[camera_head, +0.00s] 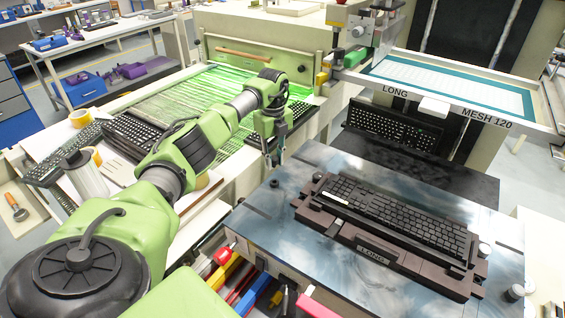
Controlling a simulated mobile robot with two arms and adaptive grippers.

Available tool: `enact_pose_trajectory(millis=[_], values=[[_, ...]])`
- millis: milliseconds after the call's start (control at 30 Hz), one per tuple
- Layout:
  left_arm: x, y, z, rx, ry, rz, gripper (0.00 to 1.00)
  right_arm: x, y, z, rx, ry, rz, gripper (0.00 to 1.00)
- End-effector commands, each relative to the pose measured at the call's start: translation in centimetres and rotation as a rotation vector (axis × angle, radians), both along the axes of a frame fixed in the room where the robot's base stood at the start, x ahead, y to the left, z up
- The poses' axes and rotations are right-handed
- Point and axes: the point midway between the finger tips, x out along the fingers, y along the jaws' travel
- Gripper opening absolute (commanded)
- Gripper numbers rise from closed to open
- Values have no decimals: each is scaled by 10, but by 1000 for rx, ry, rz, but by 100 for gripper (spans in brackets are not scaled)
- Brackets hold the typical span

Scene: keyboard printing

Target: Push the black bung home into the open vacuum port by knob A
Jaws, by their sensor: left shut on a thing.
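My left gripper (275,158) points down over the left back edge of the blue-grey metal print bed (262,228). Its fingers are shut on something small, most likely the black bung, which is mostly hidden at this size. A small dark spot (274,183) shows on the bed just below the fingertips; I cannot tell whether it is the open vacuum port. Small round knobs stand at the bed's right side, one silvery (484,250) and one dark (515,293); no letter A is readable. My right gripper is not in view.
A screen frame marked MESH 120 (490,122) is raised behind. A green-lit dryer belt (190,100) lies behind my left arm. The bed's left part is mostly clear.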

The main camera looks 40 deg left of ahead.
Motion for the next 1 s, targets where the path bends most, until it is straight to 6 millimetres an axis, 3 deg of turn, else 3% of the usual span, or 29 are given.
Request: enact_pose_trajectory(millis=[267, 700, 1000], values=[[0, 2, -12, 0, 0, 6, 6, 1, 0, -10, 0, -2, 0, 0], [0, 2, -50, 0, 0, 5, 6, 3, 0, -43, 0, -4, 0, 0], [0, 2, -54, 0, 0, 5, 6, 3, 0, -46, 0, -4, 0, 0]])
